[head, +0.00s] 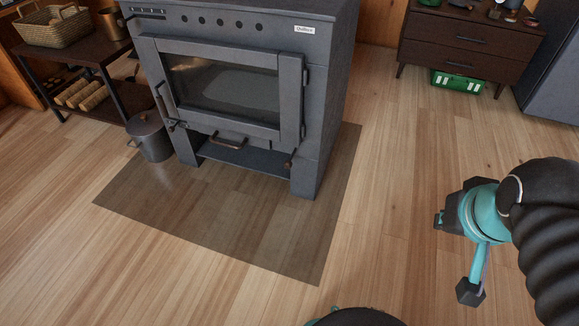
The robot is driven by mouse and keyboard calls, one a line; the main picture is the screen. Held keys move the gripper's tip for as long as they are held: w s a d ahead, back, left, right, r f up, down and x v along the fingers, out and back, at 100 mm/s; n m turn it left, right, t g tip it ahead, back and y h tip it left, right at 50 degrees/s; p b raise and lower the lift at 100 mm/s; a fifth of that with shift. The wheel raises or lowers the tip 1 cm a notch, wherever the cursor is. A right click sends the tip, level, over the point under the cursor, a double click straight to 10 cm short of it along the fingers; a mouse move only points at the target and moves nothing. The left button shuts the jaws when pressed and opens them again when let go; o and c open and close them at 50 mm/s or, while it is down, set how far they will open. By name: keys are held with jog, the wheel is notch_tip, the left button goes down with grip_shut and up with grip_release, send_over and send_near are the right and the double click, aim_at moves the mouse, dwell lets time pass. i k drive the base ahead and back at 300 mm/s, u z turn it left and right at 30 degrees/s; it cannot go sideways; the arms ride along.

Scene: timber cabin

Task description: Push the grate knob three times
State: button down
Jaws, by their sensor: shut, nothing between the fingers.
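A dark grey stove (318,130) with a glass door stands upper left of centre in the head view. A small brownish knob (289,162), which looks like the grate knob, sits low on its front at the right, below the door. My gripper (470,291) is at the lower right, a dark tip pointing down beyond a teal link. It is shut and empty, well apart from the stove and the knob. Its fingers are too small to make out singly.
A dark floor plate (240,215) lies before the stove. A lidded grey pot (153,143) stands at its left, beside a shelf (93,62) with logs and a basket. A drawer cabinet (465,48) with a green box (457,82) underneath stands behind. Floor right of the stove is clear.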

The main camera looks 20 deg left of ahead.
aim_at(288, 164)
jog(key=z, duration=2.8)
jog(key=k, duration=2.1)
jog(key=u, duration=2.05)
